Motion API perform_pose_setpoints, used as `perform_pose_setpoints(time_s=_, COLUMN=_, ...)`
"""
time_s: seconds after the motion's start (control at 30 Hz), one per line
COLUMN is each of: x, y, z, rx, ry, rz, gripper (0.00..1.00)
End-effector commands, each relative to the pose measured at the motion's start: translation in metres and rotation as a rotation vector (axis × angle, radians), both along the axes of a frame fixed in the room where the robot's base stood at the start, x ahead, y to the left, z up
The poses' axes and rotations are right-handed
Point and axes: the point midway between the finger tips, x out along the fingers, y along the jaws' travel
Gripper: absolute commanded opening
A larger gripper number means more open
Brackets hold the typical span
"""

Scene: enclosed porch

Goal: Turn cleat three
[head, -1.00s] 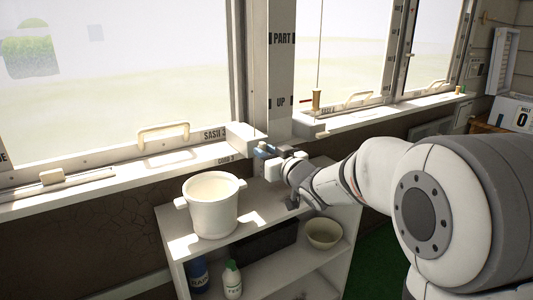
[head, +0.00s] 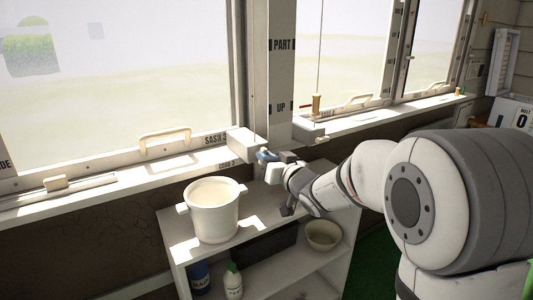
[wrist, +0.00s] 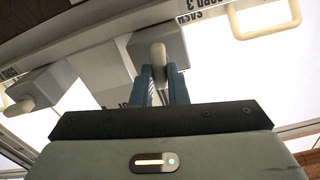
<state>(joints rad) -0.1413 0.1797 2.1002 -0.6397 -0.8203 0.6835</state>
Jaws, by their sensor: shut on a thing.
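Cleat three is a pale block (head: 243,140) on the sill at the right end of the SASH 3 rail, above the partly covered CORD label. In the wrist view, the grey block (wrist: 172,42) carries a cream lever (wrist: 158,55) that sits between the blue fingertips of my gripper (wrist: 159,76). My gripper, also at the block's right front corner in the head view (head: 267,155), is shut on this lever. The lever points roughly along the fingers. In the head view, my fingers and wrist hide the lever.
A white shelf (head: 185,248) stands below the sill, with a white pot (head: 213,218) and a bowl (head: 322,235) close to my forearm. A second block (head: 308,132) is right of the post (head: 281,75). A sash handle (head: 164,137) is to the left.

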Motion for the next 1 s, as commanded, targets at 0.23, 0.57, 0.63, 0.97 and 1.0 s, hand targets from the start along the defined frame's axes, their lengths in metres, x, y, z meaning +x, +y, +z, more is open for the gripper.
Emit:
perform_pose_setpoints(time_s=0.23, x=-0.0001, y=0.0000, z=0.0022, rx=0.187, ry=0.134, rz=0.002, gripper=0.00)
perform_pose_setpoints(time_s=0.57, x=0.0005, y=-0.0012, z=0.0007, rx=0.448, ry=0.309, rz=0.001, gripper=0.00)
perform_pose_setpoints(time_s=0.63, x=0.0006, y=-0.0014, z=0.0000, rx=0.502, ry=0.347, rz=0.002, gripper=0.00)
perform_pose_setpoints(time_s=0.97, x=0.0011, y=-0.0022, z=-0.0015, rx=0.761, ry=0.520, rz=0.001, gripper=0.00)
perform_pose_setpoints(time_s=1.0, x=0.0011, y=-0.0023, z=-0.0019, rx=0.791, ry=0.541, rz=0.000, gripper=0.00)
